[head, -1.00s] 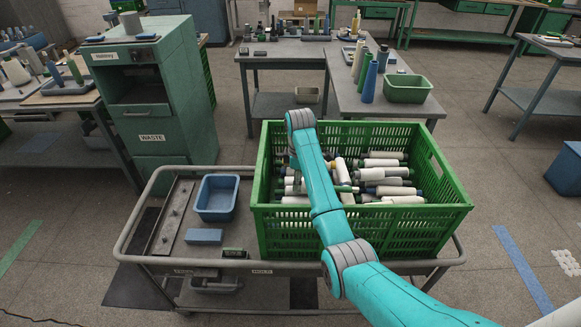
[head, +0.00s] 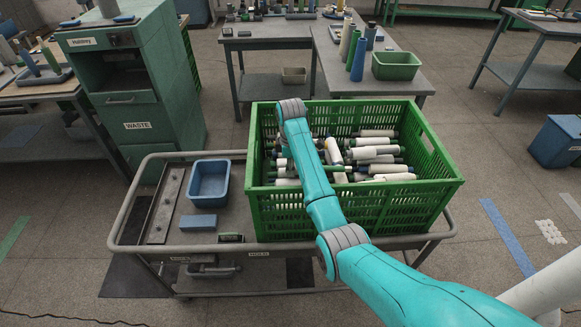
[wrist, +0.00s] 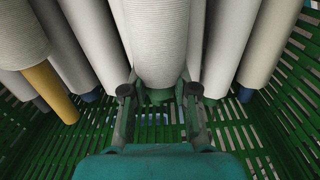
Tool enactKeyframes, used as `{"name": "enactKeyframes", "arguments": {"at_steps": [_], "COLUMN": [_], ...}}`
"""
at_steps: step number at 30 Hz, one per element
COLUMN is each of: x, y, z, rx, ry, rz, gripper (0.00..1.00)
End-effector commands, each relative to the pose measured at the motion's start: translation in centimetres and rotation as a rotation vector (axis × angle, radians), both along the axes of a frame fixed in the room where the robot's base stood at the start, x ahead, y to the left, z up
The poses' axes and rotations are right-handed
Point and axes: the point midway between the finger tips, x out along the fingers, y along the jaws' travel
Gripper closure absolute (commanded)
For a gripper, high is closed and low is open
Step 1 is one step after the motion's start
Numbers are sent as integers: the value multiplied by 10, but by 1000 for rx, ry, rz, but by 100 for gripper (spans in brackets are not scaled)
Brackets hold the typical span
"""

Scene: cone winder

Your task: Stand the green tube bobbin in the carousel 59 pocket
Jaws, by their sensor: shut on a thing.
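The green tube bobbin (wrist: 158,40) is in the middle of the wrist view, wound with white yarn, its green tube end toward me. My gripper (wrist: 159,94) is shut on that end, one finger on each side. The crate's green mesh (wrist: 285,110) is around and below them. In the head view my arm reaches over the green crate (head: 350,212), and my gripper and the held bobbin are hidden behind it. I cannot make out a carousel marked 59 in either view.
Several white bobbins (head: 375,150) lie in the crate; one beside mine has a yellow tube (wrist: 50,92). The crate stands on a cart with a blue bin (head: 209,181) and a blue block (head: 198,222). A green cabinet marked WASTE (head: 140,125) stands left; tables stand behind.

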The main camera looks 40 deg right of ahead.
Motion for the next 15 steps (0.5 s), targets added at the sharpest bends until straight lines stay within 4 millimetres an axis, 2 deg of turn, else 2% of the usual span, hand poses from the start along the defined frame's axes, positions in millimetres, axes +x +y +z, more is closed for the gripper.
{"name": "enactKeyframes", "arguments": {"at_steps": [15], "x": [0], "y": [0], "z": [17], "rx": [-1], "ry": [-1], "rz": [0], "gripper": [100]}}
